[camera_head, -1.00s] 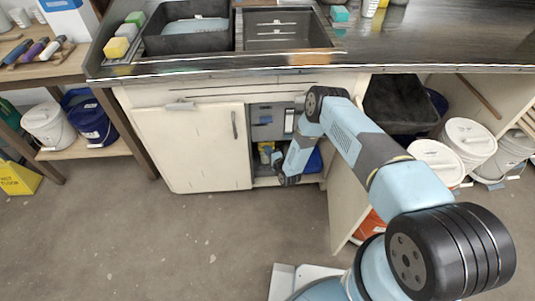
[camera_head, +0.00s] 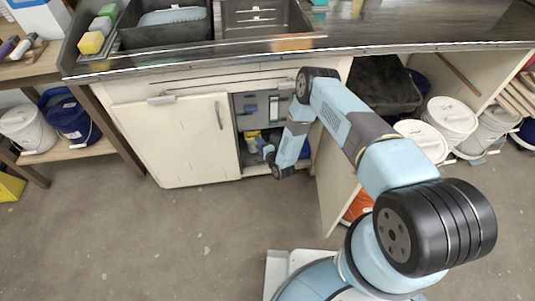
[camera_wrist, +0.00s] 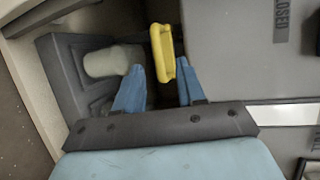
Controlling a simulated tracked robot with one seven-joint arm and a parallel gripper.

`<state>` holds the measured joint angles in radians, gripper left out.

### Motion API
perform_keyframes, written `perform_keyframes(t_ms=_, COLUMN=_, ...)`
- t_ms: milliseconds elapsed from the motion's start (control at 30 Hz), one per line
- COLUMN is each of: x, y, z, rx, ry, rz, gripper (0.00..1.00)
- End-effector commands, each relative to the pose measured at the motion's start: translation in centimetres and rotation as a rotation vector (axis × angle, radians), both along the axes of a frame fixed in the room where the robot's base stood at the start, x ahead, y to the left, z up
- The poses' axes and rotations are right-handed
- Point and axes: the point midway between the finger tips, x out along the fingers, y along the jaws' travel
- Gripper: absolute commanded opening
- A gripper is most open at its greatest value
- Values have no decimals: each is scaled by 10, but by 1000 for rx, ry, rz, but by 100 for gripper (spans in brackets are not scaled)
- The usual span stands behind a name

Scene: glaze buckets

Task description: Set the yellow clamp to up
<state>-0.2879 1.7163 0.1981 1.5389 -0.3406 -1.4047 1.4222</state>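The yellow clamp (camera_wrist: 163,52) is a rounded bar or loop handle in the wrist view. It stands nearly upright in the picture beside a grey panel (camera_wrist: 230,65) lettered CLOSED. My gripper (camera_wrist: 160,66) is open, its two blue fingers apart. The clamp's lower end shows between the fingertips; I cannot tell whether either finger touches it. In the head view my gripper (camera_head: 265,150) is inside the open cabinet under the counter. A small yellow item (camera_head: 251,141) shows there beside it; I cannot tell whether it is the clamp.
A pale cylinder (camera_wrist: 107,62) lies close left of the fingers, against a dark ribbed surface. A closed cabinet door (camera_head: 175,142) stands left of the opening, and an open door (camera_head: 333,190) right of it. White buckets (camera_head: 450,118) stand further right. The floor in front is clear.

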Motion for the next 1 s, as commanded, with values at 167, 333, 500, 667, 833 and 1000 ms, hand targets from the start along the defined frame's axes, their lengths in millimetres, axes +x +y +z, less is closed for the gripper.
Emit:
perform_keyframes(t_ms=167, x=-28, y=-22, z=7, rx=1, ry=5, rz=-3, gripper=39)
perform_keyframes(t_ms=333, x=-52, y=-40, z=13, rx=1, ry=2, rz=-2, gripper=39)
perform_keyframes(t_ms=500, x=-67, y=-51, z=16, rx=1, ry=2, rz=-1, gripper=39)
perform_keyframes(t_ms=667, x=-73, y=-56, z=18, rx=1, ry=0, rz=-1, gripper=39)
perform_keyframes(t_ms=833, x=-74, y=-56, z=18, rx=1, ry=0, rz=0, gripper=39)
perform_keyframes(t_ms=1000, x=-74, y=-56, z=18, rx=1, ry=1, rz=0, gripper=39)
